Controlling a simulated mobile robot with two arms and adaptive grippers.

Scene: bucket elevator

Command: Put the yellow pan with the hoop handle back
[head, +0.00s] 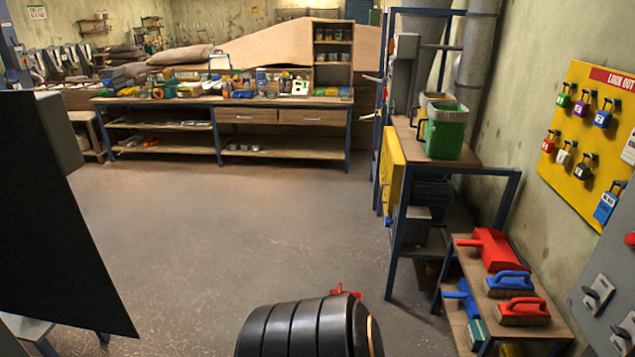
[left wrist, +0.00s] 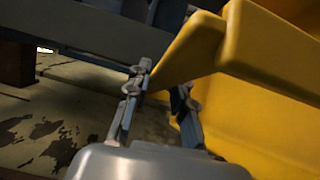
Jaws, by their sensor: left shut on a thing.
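In the left wrist view, a large smooth yellow piece (left wrist: 255,95) with angled walls fills the right side; it looks like the yellow pan. My left gripper (left wrist: 160,92) has its two grey fingers on either side of a narrow yellow part and is shut on it. I cannot make out the hoop handle. The pan held by my left gripper cannot be made out in the head view. My right gripper is in neither view.
In the head view, a bench (head: 487,165) at right holds a green bin (head: 445,133), with a yellow panel (head: 392,172) at its left side. A low shelf (head: 455,318) holds brushes and a red dustpan (head: 489,249). The middle floor (head: 230,225) is clear.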

